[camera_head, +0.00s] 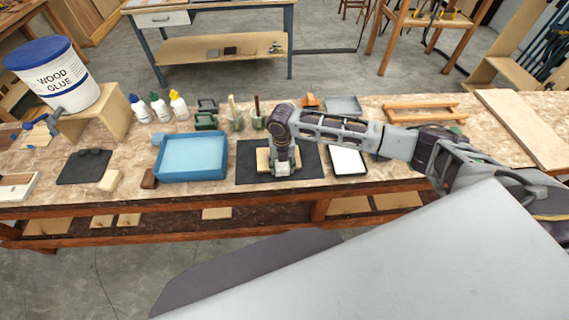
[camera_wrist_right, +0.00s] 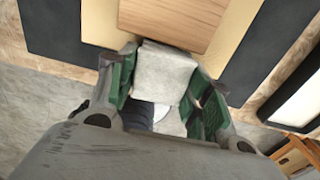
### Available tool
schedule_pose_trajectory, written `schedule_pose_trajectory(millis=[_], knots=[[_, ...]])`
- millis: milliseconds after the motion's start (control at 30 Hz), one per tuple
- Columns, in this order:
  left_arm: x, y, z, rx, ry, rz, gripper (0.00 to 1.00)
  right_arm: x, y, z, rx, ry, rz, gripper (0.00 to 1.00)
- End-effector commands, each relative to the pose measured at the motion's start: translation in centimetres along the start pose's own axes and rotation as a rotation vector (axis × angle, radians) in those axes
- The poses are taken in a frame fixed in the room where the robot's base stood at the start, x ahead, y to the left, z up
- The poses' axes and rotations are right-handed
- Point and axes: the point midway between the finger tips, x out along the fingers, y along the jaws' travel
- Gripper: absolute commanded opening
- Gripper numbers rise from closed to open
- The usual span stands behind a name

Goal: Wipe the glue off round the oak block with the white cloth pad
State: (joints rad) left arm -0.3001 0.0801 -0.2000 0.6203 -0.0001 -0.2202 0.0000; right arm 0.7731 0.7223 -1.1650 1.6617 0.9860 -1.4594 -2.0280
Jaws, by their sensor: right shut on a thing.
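My right gripper (camera_head: 284,168) points down over the dark mat (camera_head: 248,175). In the right wrist view its green-lined fingers (camera_wrist_right: 162,85) are shut on the white cloth pad (camera_wrist_right: 165,68). The oak block (camera_wrist_right: 175,18) shows at the top of that view, on a paler cream board (camera_wrist_right: 100,25). The pad's far edge lies right at the block's near edge; I cannot tell whether they touch. In the head view the gripper hides most of the block, and the board (camera_head: 263,160) shows beside it. No glue can be made out. My left gripper is out of view.
A blue tray (camera_head: 190,177) stands left of the mat, and a white-topped pad or tray (camera_head: 347,160) lies right of it. A wooden frame (camera_head: 420,107) lies at the back right.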

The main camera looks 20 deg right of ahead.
Motion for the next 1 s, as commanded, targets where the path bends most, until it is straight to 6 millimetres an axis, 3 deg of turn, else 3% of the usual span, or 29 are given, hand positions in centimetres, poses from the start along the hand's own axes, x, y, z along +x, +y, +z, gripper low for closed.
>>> schedule_pose_trajectory(millis=[500,1000], knots=[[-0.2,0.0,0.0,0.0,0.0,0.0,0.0,-0.1,3.1,0.0,0.0,0.0,0.0,0.3],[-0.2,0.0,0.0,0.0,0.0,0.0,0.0,0.0,3.4,0.0,0.0,-0.001,-0.001,0.3]])
